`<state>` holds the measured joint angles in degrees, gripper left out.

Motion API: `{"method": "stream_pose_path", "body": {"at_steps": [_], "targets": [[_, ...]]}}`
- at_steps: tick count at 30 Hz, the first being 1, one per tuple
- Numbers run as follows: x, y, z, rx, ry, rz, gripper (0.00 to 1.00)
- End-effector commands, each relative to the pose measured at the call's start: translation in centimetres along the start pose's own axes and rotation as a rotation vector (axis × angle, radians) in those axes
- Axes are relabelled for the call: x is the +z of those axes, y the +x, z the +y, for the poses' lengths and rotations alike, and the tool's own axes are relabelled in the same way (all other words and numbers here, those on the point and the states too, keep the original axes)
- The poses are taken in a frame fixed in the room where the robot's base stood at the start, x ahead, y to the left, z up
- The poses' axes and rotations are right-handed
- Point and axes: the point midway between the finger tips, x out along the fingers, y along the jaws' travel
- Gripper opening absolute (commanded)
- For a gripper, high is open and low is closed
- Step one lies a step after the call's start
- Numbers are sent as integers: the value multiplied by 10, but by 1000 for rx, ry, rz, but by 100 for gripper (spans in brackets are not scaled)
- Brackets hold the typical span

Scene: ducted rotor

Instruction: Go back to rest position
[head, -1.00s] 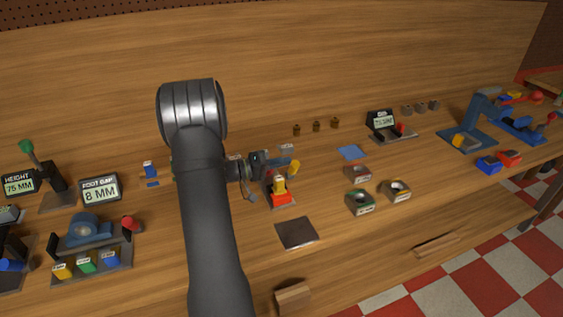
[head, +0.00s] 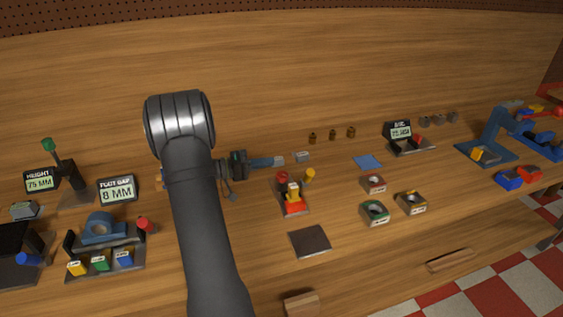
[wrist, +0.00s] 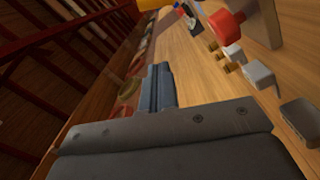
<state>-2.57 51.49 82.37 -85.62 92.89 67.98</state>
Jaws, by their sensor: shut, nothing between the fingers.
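My gripper (head: 278,161) is at the end of my dark arm, to the left of centre in the head view. Its blue fingers point right and are shut with nothing between them. In the wrist view the closed fingers (wrist: 158,88) reach away from the grey gripper body. The fingertips show just left of a small grey labelled block (head: 302,157); how far apart they are in depth I cannot tell. A red fixture with a yellow part (head: 293,195) stands below and right of the gripper, apart from it.
The workbench (head: 260,260) carries a dark square pad (head: 310,241), a red (head: 374,183) and a green ring block (head: 375,212), and a foot gap display (head: 117,190) at left. Small brown pegs (head: 332,135) stand behind. A blue press (head: 490,138) is far right.

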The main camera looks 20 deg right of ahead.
Motion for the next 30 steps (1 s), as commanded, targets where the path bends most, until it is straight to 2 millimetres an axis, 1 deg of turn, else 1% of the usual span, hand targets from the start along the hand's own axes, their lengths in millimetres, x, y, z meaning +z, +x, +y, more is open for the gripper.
{"method": "stream_pose_path", "body": {"at_steps": [1,6,17,20,23,30], "targets": [[0,-7,0,-1,0,1,0],[0,-16,0,0,0,1,0],[0,-15,0,0,0,0,0],[0,-8,0,1,0,-2,0],[1,5,0,1,0,-3,0],[1,52,0,1,1,-4,0]]}}
